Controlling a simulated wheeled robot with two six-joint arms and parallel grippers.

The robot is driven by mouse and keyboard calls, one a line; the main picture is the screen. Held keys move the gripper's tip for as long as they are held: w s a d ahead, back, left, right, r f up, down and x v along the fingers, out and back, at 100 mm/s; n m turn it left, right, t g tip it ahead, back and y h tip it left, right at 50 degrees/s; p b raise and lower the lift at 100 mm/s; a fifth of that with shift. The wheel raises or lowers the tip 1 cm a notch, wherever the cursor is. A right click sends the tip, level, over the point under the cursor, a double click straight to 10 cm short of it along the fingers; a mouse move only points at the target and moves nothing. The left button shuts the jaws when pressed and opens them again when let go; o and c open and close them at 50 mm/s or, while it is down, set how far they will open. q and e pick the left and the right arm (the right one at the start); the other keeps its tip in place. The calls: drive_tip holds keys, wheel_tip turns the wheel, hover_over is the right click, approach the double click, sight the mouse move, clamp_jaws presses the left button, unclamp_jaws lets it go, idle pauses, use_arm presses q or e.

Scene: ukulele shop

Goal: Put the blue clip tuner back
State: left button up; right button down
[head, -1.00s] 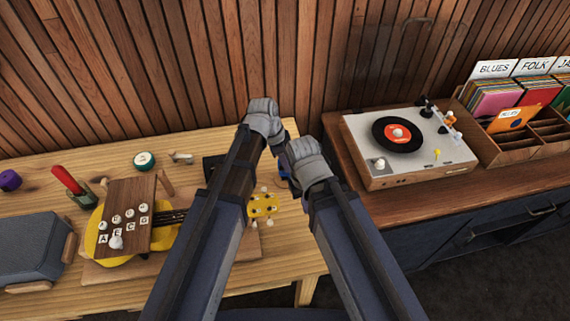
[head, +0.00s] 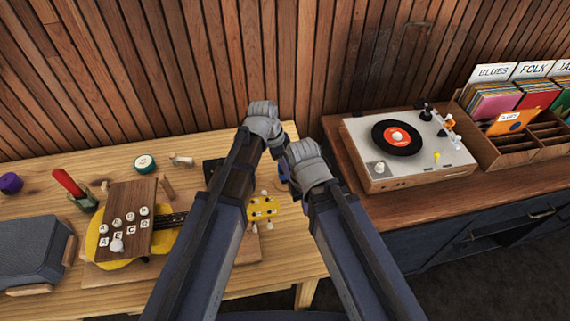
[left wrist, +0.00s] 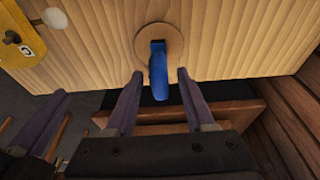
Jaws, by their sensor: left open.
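The blue clip tuner (left wrist: 160,78) stands out from a round tan disc (left wrist: 143,42) near the edge of the wooden table, in the left wrist view. My left gripper (left wrist: 157,76) is open, with one finger on each side of the tuner. I cannot tell whether a finger touches it. In the head view my wrists hide most of the tuner. My right gripper (head: 284,172) is close beside the left one, and its jaws are mostly hidden behind its wrist.
A record player (head: 410,147) stands on the cabinet to the right. The slatted wall (head: 300,60) is close behind.

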use_arm(q)
drive_tip(key=w+p+v, duration=0.1)
drive_tip(key=p+v, duration=1)
drive_tip(key=v, duration=0.1)
drive_tip(key=s+a+n+y, duration=0.2)
drive_tip(key=s+n+y, duration=0.2)
drive_tip(key=s+n, duration=0.8)
drive_tip(key=shift+s+a+f+g, duration=0.3)
drive_tip(key=shift+s+f+g, duration=0.15)
drive_tip(key=shift+s, duration=1.2)
